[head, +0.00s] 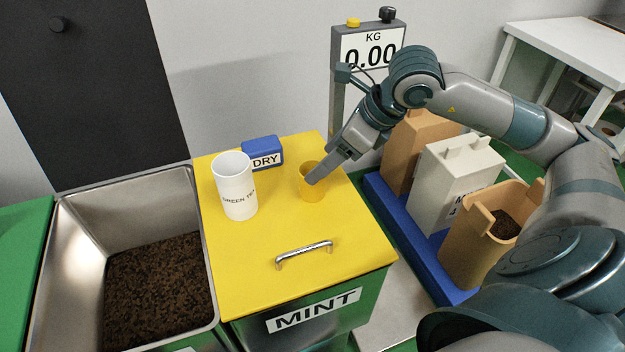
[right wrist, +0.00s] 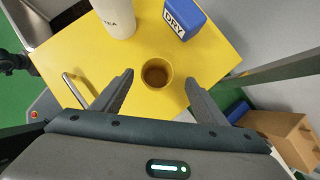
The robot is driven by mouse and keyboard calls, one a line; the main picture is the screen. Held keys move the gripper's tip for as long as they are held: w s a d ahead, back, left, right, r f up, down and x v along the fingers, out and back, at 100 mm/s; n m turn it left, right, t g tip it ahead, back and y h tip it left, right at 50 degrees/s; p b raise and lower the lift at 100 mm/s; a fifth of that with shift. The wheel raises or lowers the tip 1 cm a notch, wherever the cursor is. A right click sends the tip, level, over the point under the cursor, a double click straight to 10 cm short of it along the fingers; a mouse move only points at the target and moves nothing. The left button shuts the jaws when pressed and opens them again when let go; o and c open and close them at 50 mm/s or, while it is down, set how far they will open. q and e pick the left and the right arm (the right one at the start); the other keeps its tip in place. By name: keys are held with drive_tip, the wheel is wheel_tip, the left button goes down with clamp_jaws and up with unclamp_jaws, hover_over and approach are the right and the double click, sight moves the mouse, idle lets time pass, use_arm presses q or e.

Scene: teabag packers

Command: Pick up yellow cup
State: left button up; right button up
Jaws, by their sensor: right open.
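The yellow cup (head: 311,185) stands upright on the yellow lid (head: 240,285) of the bin labelled MINT, near its right edge. My right gripper (head: 322,174) comes in from the right, with its fingers at the cup in the head view. In the right wrist view the cup (right wrist: 157,73) lies just ahead of and between the open fingertips of the gripper (right wrist: 158,80). I cannot tell whether a finger touches the cup. My left gripper is not in view.
A white GREEN TEA cup (head: 235,188) and a blue DRY block (head: 262,153) stand left of the yellow cup. A metal handle (head: 304,254) rises from the lid. An open bin (head: 75,225) of dark tea is left. A scale (head: 368,45) and bags on a blue platform (head: 400,235) are right.

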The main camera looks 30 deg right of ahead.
drive_tip(key=shift+f, duration=0.15)
drive_tip(key=shift+a, duration=0.1)
drive_tip(key=shift+w+a+f, duration=0.2)
drive_tip(key=shift+w+f, duration=0.05)
drive_tip(key=shift+f, duration=0.15)
drive_tip(key=p+x, duration=0.1)
drive_tip(key=x, duration=0.2)
drive_tip(key=shift+s+a+f, duration=0.1)
drive_tip(key=shift+a, duration=0.05)
drive_tip(key=shift+w+a+f, duration=0.1)
drive_tip(key=shift+w+f, duration=0.15)
drive_tip(key=shift+f, duration=0.25)
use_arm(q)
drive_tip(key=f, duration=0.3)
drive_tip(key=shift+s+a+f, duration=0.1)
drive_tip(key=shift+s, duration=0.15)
use_arm(e)
drive_tip(key=c, duration=1.1)
